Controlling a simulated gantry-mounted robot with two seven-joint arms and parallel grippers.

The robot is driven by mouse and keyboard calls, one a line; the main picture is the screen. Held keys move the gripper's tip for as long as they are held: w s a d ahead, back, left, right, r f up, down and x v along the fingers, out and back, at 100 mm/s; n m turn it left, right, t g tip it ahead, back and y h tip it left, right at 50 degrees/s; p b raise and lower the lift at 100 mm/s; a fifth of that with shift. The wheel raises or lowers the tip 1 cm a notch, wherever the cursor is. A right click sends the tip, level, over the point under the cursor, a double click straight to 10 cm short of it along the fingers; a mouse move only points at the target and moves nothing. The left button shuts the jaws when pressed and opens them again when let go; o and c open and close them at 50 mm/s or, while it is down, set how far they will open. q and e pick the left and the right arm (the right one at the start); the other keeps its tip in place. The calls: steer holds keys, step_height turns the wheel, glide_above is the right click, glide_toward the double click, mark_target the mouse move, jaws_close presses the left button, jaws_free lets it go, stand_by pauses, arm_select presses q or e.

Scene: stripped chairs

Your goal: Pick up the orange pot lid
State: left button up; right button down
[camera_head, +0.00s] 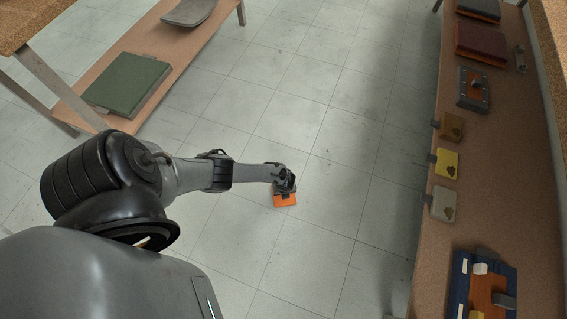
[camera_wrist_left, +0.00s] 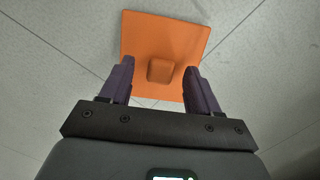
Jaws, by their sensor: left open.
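The orange pot lid (camera_head: 285,200) is a flat orange square, seen below my left gripper (camera_head: 287,187) over the tiled floor. In the left wrist view the lid (camera_wrist_left: 138,45) has a small square raised knob (camera_wrist_left: 160,70) at its middle. My left gripper (camera_wrist_left: 158,90) is open there, with one dark finger on each side of the knob. I cannot tell whether the fingers touch the lid. In the head view the gripper hides part of the lid. My right gripper is not in view.
A long bench (camera_head: 408,272) on the right bears several items, among them a yellow-faced block (camera_head: 447,163) and a blue-framed orange piece (camera_head: 482,290). A low shelf (camera_head: 150,40) at upper left holds a green pad (camera_head: 127,83). The floor (camera_head: 325,110) between is clear.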

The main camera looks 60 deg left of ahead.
arm_select(q)
steer(key=shift+f, duration=0.1)
steer(key=c, duration=1.1)
steer(key=shift+c, duration=0.2)
step_height(320, 180, up, 8)
steer(key=p, duration=0.7)
steer(key=shift+r, duration=0.2)
steer(key=shift+r+p, duration=0.8)
steer(key=shift+p, duration=0.05)
